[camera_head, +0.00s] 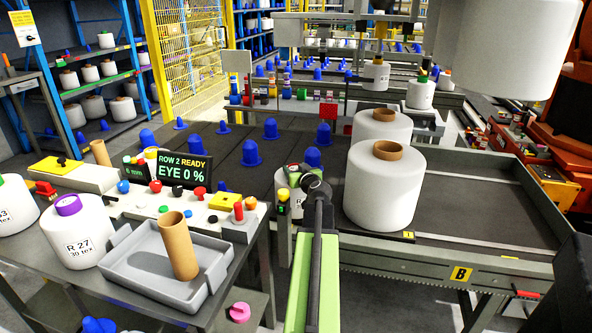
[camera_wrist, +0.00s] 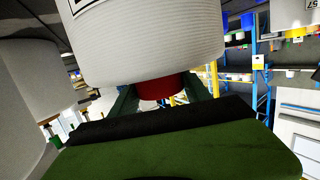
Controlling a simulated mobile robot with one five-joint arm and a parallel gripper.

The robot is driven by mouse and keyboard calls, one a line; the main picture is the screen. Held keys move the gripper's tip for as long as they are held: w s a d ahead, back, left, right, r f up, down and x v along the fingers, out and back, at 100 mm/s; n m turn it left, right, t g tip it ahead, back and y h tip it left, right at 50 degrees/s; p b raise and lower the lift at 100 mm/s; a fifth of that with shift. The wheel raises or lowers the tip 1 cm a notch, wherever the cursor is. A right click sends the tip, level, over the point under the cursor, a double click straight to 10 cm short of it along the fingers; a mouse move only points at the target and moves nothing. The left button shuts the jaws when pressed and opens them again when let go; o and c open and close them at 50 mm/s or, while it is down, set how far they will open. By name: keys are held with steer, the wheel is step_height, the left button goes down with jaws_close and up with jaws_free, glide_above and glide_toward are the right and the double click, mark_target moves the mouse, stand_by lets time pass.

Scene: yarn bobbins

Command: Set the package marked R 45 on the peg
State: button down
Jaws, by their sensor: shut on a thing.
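My gripper (camera_head: 298,172) is shut on the red tube end (camera_wrist: 160,87) of a white yarn package (camera_wrist: 150,45). In the head view the package (camera_head: 285,190) is mostly upright, low above or at the near edge of the dark table, partly hidden by my arm. Only a corner of its label shows in the wrist view, and I cannot read its marking. Blue pegs stand on the dark table: one (camera_head: 312,159) just behind the package, another (camera_head: 250,153) to its left, and several farther back. I cannot tell whether the package touches anything below.
Two large white packages (camera_head: 385,190) stand close to the right of my gripper. A display (camera_head: 181,171) reads "ROW 2 READY, EYE 0 %". On the left are a grey tray (camera_head: 130,262) with a brown tube (camera_head: 179,246) and a package marked R 27 (camera_head: 80,243).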

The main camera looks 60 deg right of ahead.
steer(key=shift+f+b, duration=0.25)
steer(key=shift+b, duration=0.05)
steer(key=shift+c, duration=2.1)
jaws_free()
